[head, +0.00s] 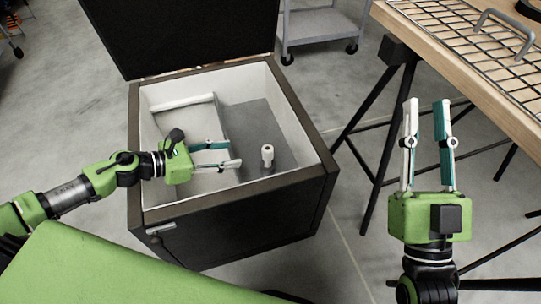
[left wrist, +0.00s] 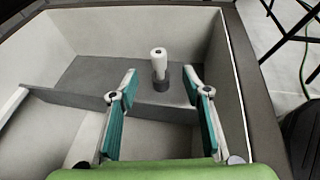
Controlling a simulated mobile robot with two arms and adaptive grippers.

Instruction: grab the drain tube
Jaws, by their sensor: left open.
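The drain tube (head: 267,155) appears as a short white upright cylinder with a dark hole in its top. It stands on a grey raised step inside an open dark box; in the left wrist view the tube (left wrist: 159,62) has a dark collar at its base. My left gripper (head: 236,154) is inside the box, open and empty, just left of the tube in the head view. In the left wrist view the tube shows beyond and between the fingertips, apart from them. My right gripper (head: 426,103) is open and empty, pointing up outside the box.
The box (head: 230,225) has a brown rim, pale inner walls and a raised dark lid (head: 180,35). A white bar (head: 182,103) lies along its inner back left. A wooden table (head: 420,35) with a wire rack stands at right. A grey cart (head: 320,25) stands behind.

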